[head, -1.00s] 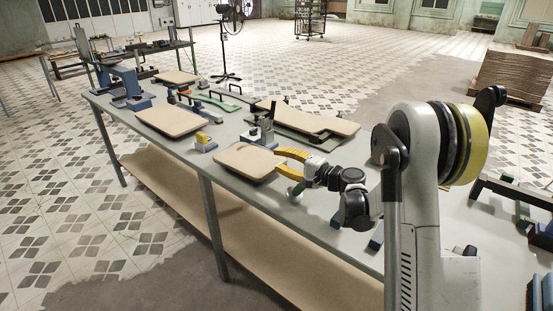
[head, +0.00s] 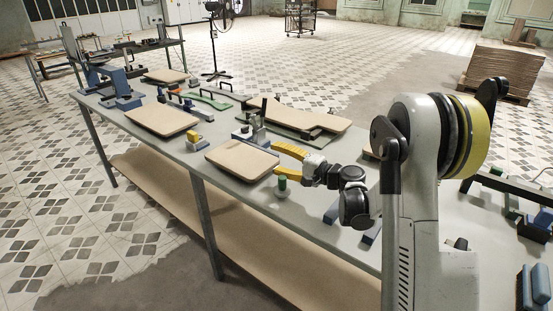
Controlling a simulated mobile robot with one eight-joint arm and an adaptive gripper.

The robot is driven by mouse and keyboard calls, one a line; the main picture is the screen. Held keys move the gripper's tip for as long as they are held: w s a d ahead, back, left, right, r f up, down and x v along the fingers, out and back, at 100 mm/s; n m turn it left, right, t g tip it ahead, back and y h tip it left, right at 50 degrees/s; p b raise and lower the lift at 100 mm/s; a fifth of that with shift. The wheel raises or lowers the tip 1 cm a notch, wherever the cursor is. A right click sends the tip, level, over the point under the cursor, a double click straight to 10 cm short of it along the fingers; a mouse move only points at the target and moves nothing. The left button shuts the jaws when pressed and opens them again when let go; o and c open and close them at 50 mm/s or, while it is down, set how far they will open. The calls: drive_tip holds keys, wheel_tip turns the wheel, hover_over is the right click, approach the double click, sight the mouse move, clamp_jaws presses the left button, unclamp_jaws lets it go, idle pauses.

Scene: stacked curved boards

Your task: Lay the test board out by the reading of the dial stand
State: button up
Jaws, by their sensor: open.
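Several tan boards with rounded corners lie on the long grey table. The nearest board (head: 242,160) lies low at the table's front edge, just left of my gripper. My gripper (head: 277,159) has its two yellow fingers spread at this board's right end. I cannot tell whether they touch it or straddle its edge. Another board (head: 162,120) lies to the left, and a smaller one (head: 166,76) lies behind. A longer curved board (head: 310,118) rests on a green base at the back. A small upright stand (head: 256,125) is behind the nearest board; its dial face cannot be made out.
A green-topped post on a round base (head: 282,186) stands close below my gripper. A yellow-and-blue block (head: 195,142) sits between two boards. A blue fixture (head: 118,84) stands at the table's far left. Dark-handled tools lie along the back.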

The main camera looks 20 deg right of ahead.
drive_tip(key=v, duration=1.1)
drive_tip(key=shift+s+d, duration=0.2)
drive_tip(key=shift+r, duration=0.1)
drive_tip(key=s+a+r+n+g+h, duration=0.25)
drive_tip(key=s+a+n+g, duration=0.2)
drive_tip(key=s+a, duration=0.55)
drive_tip(key=s+n+g+h, duration=0.2)
drive_tip(key=s+n+h, duration=0.4)
drive_tip(key=s, duration=1.1)
drive_tip(key=shift+s+a+f+h, duration=0.25)
drive_tip(key=shift+s+f+h, duration=0.15)
drive_tip(key=shift+h, duration=0.35)
